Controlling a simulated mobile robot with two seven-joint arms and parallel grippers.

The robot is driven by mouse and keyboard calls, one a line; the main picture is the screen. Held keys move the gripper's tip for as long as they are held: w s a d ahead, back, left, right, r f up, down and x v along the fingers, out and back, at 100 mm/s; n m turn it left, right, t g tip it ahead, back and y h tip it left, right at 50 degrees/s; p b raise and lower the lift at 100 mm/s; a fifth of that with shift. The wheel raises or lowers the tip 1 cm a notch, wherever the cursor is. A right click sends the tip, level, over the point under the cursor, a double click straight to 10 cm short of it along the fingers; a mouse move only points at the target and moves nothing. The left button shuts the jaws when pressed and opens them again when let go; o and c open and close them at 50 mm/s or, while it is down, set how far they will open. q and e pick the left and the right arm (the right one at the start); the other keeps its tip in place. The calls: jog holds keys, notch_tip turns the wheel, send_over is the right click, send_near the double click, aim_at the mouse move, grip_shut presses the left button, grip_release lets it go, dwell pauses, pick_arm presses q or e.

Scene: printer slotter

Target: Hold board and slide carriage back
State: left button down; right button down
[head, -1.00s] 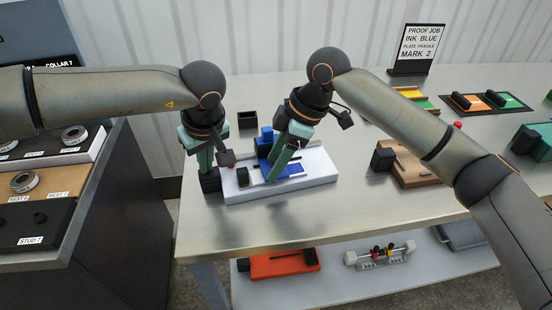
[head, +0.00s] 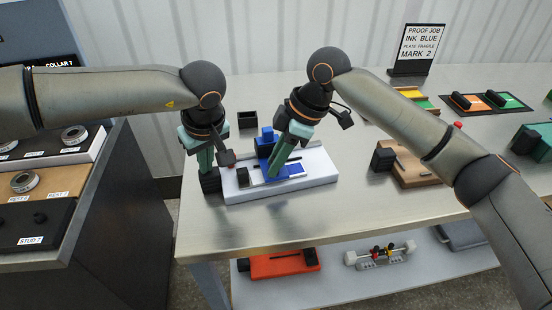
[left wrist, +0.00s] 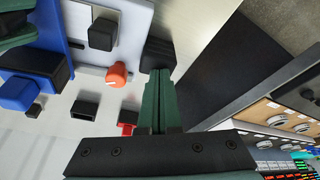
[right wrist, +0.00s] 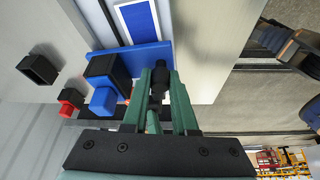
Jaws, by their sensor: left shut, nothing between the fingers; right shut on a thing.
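The white board (head: 315,181) lies on the metal table with a blue carriage (head: 290,170) on it. The carriage bears an upright blue block (head: 267,135), and a small dark block (head: 243,177) stands on the board's left part. My left gripper (head: 209,184) is shut and empty, with its dark tips at the board's left end; contact cannot be told. The left wrist view shows the tips (left wrist: 158,52) beside the white board and an orange knob (left wrist: 118,75).
A small open black box (head: 247,119) stands behind the board. A brown fixture (head: 415,170) lies to the right, with a sign (head: 417,48) behind. A dark rack of collars (head: 60,190) stands at the left. Bare table lies in front of the board.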

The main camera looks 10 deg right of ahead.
pick_arm(q)
jog(key=shift+s+f, duration=0.15)
jog(key=shift+f, duration=0.25)
dwell(0.3)
jog(key=shift+a, duration=0.1)
pick_arm(e)
jog(key=d, duration=0.3)
jog(key=w+d, duration=0.1)
jog(key=d, duration=0.7)
jog(key=shift+w+d, duration=0.2)
jog(key=c, duration=0.8)
grip_release()
jog(key=shift+d, duration=0.1)
jog(key=shift+o, duration=0.6)
jog(key=v, duration=1.2)
pick_arm(q)
jog(key=shift+r, duration=0.15)
pick_arm(e)
jog(key=shift+r, duration=0.15)
